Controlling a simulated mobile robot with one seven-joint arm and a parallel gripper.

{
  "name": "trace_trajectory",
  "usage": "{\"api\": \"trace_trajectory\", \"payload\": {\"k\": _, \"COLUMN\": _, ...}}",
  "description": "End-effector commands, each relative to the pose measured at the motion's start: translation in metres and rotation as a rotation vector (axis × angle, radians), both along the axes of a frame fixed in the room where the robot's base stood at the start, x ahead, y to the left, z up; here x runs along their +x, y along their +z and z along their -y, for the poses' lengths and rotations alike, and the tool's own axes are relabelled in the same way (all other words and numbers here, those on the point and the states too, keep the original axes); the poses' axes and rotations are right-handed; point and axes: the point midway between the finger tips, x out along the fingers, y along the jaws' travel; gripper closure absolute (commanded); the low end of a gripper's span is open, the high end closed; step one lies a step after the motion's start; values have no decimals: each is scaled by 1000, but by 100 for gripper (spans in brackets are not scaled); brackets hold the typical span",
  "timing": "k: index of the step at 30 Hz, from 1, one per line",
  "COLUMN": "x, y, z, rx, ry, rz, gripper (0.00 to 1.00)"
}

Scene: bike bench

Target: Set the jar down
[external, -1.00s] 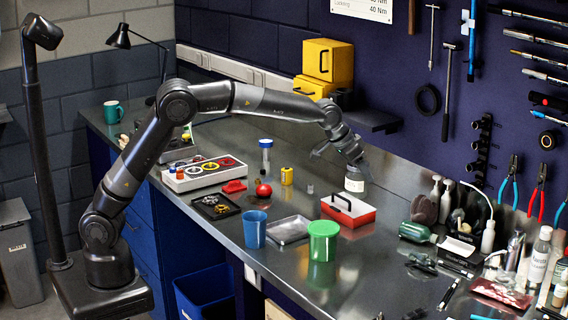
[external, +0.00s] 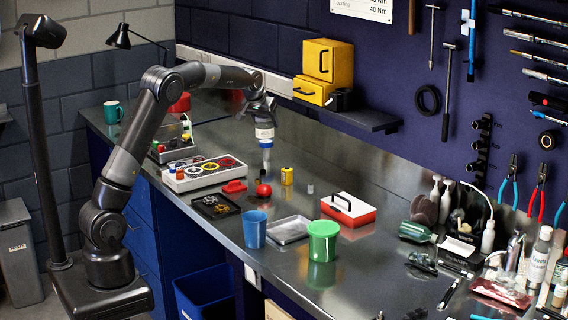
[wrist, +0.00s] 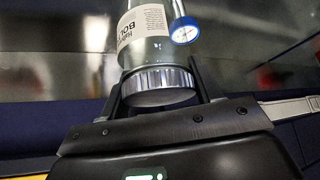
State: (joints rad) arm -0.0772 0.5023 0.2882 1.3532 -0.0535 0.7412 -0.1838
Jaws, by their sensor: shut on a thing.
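The jar (external: 264,132) is clear with a pale printed label. My gripper (external: 262,104) is shut on it from above and holds it upright over the back left of the bench. In the wrist view the jar (wrist: 145,40) has a ribbed metal lid between my two fingers (wrist: 155,85). A blue-capped bottle (external: 266,157) shows just below the jar in the external view. Its round blue cap (wrist: 185,31) is close beside the jar in the wrist view. I cannot tell whether they touch. The jar's base is hard to make out.
A white parts tray (external: 203,182) lies left of the jar, with a red ball (external: 264,190) and a yellow block (external: 287,176) in front. A red and white box (external: 348,209), a green container (external: 323,240) and a blue cup (external: 255,229) stand further forward. Steel bench (external: 325,172) is clear to the right.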

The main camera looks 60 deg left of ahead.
Motion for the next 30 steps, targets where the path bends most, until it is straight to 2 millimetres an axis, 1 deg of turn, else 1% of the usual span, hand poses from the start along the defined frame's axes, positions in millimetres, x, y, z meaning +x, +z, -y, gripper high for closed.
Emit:
{"api": "trace_trajectory", "payload": {"k": 1, "x": -7, "y": 1, "z": -20, "rx": -1, "ry": 31, "rz": 1, "gripper": 72}}
{"api": "trace_trajectory", "payload": {"k": 3, "x": -14, "y": 1, "z": -39, "rx": -1, "ry": 64, "rz": 2, "gripper": 72}}
{"api": "trace_trajectory", "payload": {"k": 6, "x": -21, "y": 1, "z": -57, "rx": -1, "ry": 94, "rz": 2, "gripper": 72}}
{"api": "trace_trajectory", "payload": {"k": 8, "x": -24, "y": 0, "z": -64, "rx": -1, "ry": 105, "rz": 2, "gripper": 72}}
{"api": "trace_trajectory", "payload": {"k": 11, "x": -26, "y": -6, "z": -78, "rx": -2, "ry": 114, "rz": 0, "gripper": 72}}
{"api": "trace_trajectory", "payload": {"k": 14, "x": -26, "y": -18, "z": -98, "rx": -1, "ry": 117, "rz": 0, "gripper": 72}}
{"api": "trace_trajectory", "payload": {"k": 21, "x": -23, "y": -51, "z": -153, "rx": -2, "ry": 115, "rz": 2, "gripper": 72}}
{"api": "trace_trajectory", "payload": {"k": 25, "x": -22, "y": -63, "z": -173, "rx": -2, "ry": 113, "rz": 1, "gripper": 72}}
{"api": "trace_trajectory", "payload": {"k": 27, "x": -22, "y": -67, "z": -180, "rx": -2, "ry": 113, "rz": 1, "gripper": 72}}
{"api": "trace_trajectory", "payload": {"k": 30, "x": -21, "y": -70, "z": -183, "rx": -1, "ry": 110, "rz": 2, "gripper": 72}}
